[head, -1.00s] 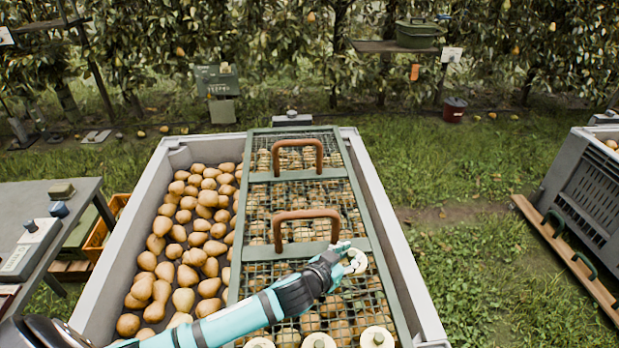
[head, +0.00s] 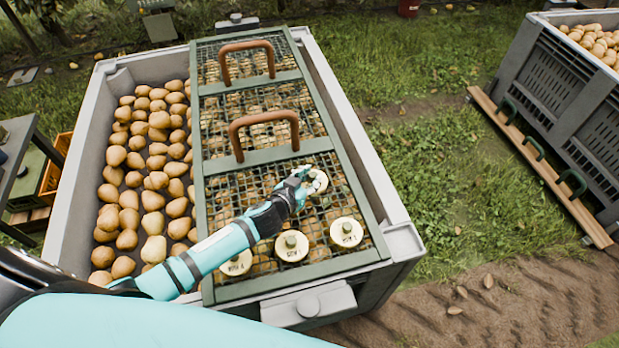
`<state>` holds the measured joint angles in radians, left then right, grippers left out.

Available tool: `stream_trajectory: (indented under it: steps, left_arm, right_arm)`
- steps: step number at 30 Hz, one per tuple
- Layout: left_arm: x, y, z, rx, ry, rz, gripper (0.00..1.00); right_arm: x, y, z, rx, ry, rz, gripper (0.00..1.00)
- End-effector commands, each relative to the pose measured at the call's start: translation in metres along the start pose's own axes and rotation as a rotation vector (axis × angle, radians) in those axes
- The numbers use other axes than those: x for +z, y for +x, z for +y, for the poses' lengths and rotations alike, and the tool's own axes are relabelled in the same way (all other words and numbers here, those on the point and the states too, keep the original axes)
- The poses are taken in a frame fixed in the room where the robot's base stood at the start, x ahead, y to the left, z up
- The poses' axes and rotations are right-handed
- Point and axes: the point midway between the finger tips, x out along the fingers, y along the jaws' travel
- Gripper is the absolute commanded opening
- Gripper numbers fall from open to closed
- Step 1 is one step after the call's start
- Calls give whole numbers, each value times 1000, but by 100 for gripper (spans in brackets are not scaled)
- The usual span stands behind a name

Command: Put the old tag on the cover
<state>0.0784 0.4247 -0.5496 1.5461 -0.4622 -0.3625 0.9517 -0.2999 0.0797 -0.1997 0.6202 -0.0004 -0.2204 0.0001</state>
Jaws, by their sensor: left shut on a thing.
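The cover (head: 265,155) is a green frame with wire mesh and two brown handles, lying over the right part of a grey bin full of pears. My left gripper (head: 303,180) is shut on a round cream tag (head: 318,182) at the cover's near mesh panel, close to its right side. I cannot tell whether the held tag touches the mesh. Three similar round tags with knobs sit in a row on the near end: left (head: 236,264), middle (head: 291,246) and right (head: 346,232). Their lettering is too small to read. My right gripper is out of view.
Pears lie uncovered in the left part of the grey bin (head: 82,170). A second bin (head: 555,95) stands at the right, with a wooden plank (head: 540,165) carrying green handles beside it. A table edge and an orange crate (head: 55,168) are at the left. Grass lies between the bins.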

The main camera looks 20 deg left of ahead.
Motion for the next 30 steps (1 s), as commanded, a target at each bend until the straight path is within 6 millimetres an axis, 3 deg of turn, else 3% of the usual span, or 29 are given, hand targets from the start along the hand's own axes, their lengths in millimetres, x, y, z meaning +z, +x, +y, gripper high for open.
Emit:
stream_trajectory:
  steps: [6, 7, 12, 23, 30]
  left_arm:
    - [3, 1, 0, -1, 0, 0, 0]
    - [2, 1, 0, -1, 1, 0, 26]
    - [2, 1, 0, -1, 1, 0, 47]
    - [-1, -5, 0, 0, 0, -1, 47]
    - [0, -50, 0, 1, -1, -3, 47]
  right_arm:
    - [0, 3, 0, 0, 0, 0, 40]
    - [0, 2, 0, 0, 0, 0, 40]
    - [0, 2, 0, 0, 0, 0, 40]
    - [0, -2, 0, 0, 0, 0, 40]
    - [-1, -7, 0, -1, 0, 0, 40]
